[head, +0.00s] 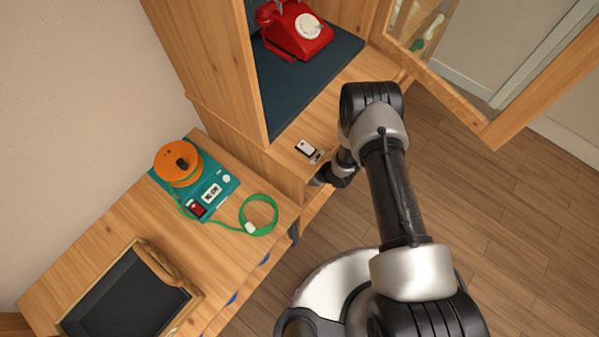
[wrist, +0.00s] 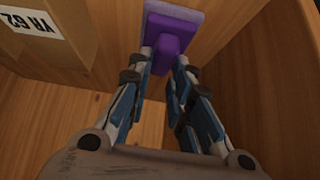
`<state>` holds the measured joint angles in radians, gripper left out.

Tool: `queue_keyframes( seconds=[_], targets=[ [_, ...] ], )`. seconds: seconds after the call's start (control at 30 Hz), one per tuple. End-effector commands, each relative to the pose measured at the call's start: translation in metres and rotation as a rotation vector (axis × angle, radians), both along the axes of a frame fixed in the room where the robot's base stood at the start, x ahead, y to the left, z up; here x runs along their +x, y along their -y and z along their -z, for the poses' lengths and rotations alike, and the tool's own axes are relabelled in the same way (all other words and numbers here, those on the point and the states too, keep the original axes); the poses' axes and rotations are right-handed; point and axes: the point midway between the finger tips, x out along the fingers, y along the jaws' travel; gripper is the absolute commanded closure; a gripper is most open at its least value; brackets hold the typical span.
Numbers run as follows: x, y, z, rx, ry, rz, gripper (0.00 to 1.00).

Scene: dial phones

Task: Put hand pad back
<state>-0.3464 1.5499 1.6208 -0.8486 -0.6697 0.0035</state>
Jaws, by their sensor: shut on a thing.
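The hand pad (wrist: 172,20) shows in the wrist view as a purple flat plate with a raised purple grip. It lies at the top of the picture, near a wooden wall of a wooden compartment. My gripper (wrist: 166,60) has its fingers on either side of the purple grip and is shut on it. Whether the plate touches the wood behind it I cannot tell. In the head view my arm reaches down beside the cabinet, and the fingers and the pad are hidden there.
Wooden walls close in around the gripper, with a labelled block (wrist: 40,35) at upper left. A red dial phone (head: 294,32) stands in the cabinet, whose glazed door (head: 455,95) is open. An orange reel (head: 178,163) with green cord and a dark framed tray (head: 70,325) occupy the left bench.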

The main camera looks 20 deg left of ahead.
Motion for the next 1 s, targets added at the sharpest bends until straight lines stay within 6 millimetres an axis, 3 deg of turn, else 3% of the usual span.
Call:
queue_keyframes(
  seconds=[0.17, 0.2, 0.5, 0.83, 1.0],
  targets=[
    [0.000, 0.000, 0.003, 0.000, 0.000, 0.000, 1.00],
    [0.000, 0.000, 0.003, 0.000, 0.000, 0.000, 0.80],
    [0.000, 0.000, 0.003, 0.000, 0.000, 0.000, 0.61],
    [0.000, 0.000, 0.000, 0.000, 0.000, 0.000, 0.61],
    [-0.004, 0.012, -0.019, -0.001, -0.002, 0.002, 0.61]
  ],
)
